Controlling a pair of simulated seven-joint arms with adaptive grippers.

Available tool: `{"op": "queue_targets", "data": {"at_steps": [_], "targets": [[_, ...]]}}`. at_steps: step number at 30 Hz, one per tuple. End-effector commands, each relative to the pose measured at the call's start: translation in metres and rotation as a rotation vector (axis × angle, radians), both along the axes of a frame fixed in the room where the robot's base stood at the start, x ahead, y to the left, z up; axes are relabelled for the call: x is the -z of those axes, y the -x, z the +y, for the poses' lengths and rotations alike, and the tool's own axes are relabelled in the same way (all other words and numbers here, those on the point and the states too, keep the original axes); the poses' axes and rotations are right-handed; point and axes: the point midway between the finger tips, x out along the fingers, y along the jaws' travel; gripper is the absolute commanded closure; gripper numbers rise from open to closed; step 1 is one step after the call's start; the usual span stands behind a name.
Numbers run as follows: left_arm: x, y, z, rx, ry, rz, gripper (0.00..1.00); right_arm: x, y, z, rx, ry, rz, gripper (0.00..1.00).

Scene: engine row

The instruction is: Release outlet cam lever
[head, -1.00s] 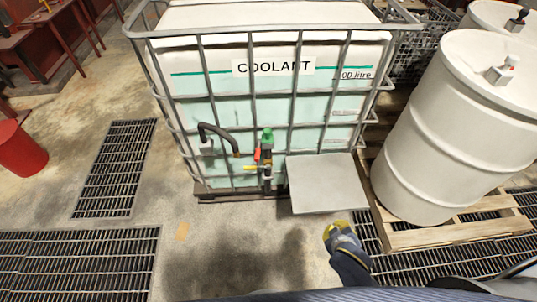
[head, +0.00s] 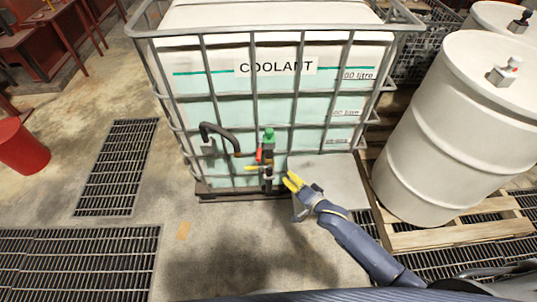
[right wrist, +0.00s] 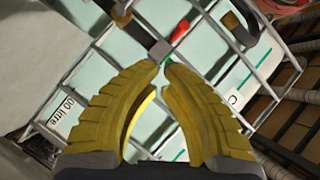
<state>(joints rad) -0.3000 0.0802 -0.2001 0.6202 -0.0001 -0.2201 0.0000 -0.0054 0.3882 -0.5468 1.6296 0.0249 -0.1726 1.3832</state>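The outlet valve (head: 267,170) sits low on the front of the white coolant tank (head: 220,120). It has a green cap (head: 268,135), a red lever (head: 258,155) and a yellow lever (head: 253,168); which one is the cam lever I cannot tell. My right gripper (head: 289,179) is just right of the valve, apart from it and empty, with a narrow gap between its yellow fingertips. In the right wrist view, the red lever (right wrist: 180,29) and a grey block (right wrist: 160,50) lie beyond the fingertips (right wrist: 162,64). My left gripper is not in view.
Grey cage bars (head: 252,90) surround the tank. A dark bent hose (head: 218,131) is left of the valve. White drums (head: 450,130) stand on a pallet (head: 460,235) at right.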

Motion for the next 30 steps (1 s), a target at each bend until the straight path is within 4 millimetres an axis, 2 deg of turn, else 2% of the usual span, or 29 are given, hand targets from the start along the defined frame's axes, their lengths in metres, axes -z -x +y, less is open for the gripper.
{"op": "queue_targets", "data": {"at_steps": [1, 6, 12, 30], "targets": [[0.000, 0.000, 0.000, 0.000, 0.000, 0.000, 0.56, 0.001, -0.009, -0.002, 0.000, -0.060, 0.010, 1.00], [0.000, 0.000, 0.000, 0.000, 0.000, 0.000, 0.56, 0.001, -0.028, -0.009, -0.001, -0.261, 0.050, 1.00], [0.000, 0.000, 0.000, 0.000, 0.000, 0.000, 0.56, -0.001, -0.041, -0.017, -0.003, -0.403, 0.084, 1.00], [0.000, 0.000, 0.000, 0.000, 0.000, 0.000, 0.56, -0.002, -0.047, -0.020, -0.004, -0.455, 0.097, 1.00]]}}
